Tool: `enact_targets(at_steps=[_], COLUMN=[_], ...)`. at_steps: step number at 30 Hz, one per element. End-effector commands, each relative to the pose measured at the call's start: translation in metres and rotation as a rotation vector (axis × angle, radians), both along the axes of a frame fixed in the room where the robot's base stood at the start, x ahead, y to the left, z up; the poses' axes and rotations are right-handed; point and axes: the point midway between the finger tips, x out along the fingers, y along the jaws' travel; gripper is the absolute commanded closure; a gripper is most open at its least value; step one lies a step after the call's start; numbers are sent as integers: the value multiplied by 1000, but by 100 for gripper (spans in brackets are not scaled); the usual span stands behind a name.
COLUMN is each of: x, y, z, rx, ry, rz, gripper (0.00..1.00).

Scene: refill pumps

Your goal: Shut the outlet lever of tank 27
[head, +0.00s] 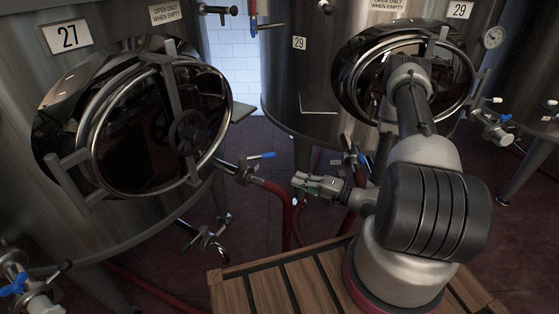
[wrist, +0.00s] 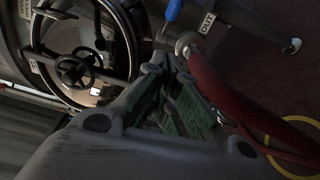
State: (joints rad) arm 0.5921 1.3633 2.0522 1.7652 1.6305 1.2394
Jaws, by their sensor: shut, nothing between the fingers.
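Tank 27 (head: 67,37) stands at the left, named by its plate. A valve with a blue lever (head: 261,156) sits on the pipe at its lower right, and the lever points right, roughly along the pipe. The blue lever (wrist: 173,10) also shows at the top of the wrist view, beside an OUT label (wrist: 207,22). A red hose (head: 285,205) drops from this outlet. My gripper (head: 297,183) is shut and empty, just right of the valve and a little lower in the head view. Its fingertips point toward the valve, apart from the lever.
The red hose (wrist: 215,95) passes close to the right of my fingers in the wrist view. Tank 27's round door with a handwheel (head: 188,132) juts out at the left. Another blue lever (head: 362,159) shows behind my gripper. A wooden slatted platform (head: 270,292) lies below.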

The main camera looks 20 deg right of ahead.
Motion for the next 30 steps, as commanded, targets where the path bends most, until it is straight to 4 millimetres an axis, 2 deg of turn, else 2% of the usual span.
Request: enact_targets(at_steps=[4,8,19,24,30], x=[4,17,75,100,112], y=[4,17,69,65,64], z=[-2,-2,-1,-1,-2], rx=[46,44,42,42,43], ry=[53,50,46,45,47], rz=[-40,-35,-34,-37,-38], gripper=[100,100,100,100,100])
